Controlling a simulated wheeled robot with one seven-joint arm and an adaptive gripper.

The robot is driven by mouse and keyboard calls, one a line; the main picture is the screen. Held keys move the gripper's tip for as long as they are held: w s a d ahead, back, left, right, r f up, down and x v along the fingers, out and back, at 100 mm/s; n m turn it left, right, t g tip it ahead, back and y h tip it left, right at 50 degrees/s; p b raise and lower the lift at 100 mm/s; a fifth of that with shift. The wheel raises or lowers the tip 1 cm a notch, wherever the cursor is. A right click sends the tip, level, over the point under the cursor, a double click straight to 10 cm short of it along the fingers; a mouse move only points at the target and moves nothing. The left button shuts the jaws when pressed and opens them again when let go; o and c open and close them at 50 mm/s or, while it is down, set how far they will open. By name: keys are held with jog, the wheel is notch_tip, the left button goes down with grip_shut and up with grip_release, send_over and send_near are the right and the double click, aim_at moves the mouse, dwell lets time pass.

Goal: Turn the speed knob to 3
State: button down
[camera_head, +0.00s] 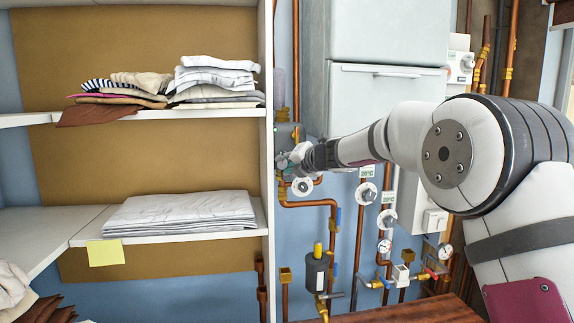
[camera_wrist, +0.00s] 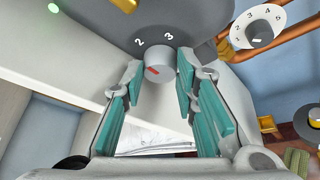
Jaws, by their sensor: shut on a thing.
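The speed knob (camera_wrist: 160,64) is a grey round knob with a red mark on its face, on a dark grey panel (camera_wrist: 190,18). The numerals 2 and 3 show on the panel just above the knob; any others are hidden or out of view. I cannot tell exactly which numeral the red mark points to. My gripper (camera_wrist: 160,78) is shut on the knob, with one teal-padded finger on each side. In the head view my gripper (camera_head: 296,156) reaches to the grey housing beside the shelf, and it hides the knob there.
A white numbered dial (camera_wrist: 258,27) sits close right of the panel; it also shows in the head view (camera_head: 302,186). Copper pipes (camera_head: 337,225) and valves run below. The shelf's side wall (camera_head: 266,110) stands close left. Folded linen (camera_head: 180,212) lies on the shelf.

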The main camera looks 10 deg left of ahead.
jog(key=shift+w+f, duration=0.1)
jog(key=shift+f, duration=0.05)
jog(key=b, duration=0.1)
jog(key=m+b, duration=0.1)
jog(key=shift+w+d+f+m+y+b, duration=0.1)
jog(key=shift+d+f+m+y+b, duration=0.1)
jog(key=shift+m+y+b, duration=0.15)
jog(key=m+b, duration=0.1)
jog(key=b, duration=0.1)
jog(key=m+t+y+b, duration=0.1)
jog(key=b, duration=0.2)
jog(key=shift+f+m+y, duration=0.25)
jog(key=shift+f, duration=0.05)
jog(key=m+b, duration=0.1)
jog(key=b, duration=0.1)
jog(key=m+b, duration=0.1)
jog(key=b, duration=0.1)
jog(key=m+t+y+b, duration=0.1)
jog(key=b, duration=0.1)
jog(key=shift+f+m, duration=0.25)
jog(key=shift+m, duration=0.15)
jog(key=m+t+b, duration=0.1)
jog(key=m+b, duration=0.1)
jog(key=b, duration=0.1)
jog(key=shift+a+y, duration=0.1)
jog(key=shift+y, duration=0.2)
jog(key=shift+b, duration=0.3)
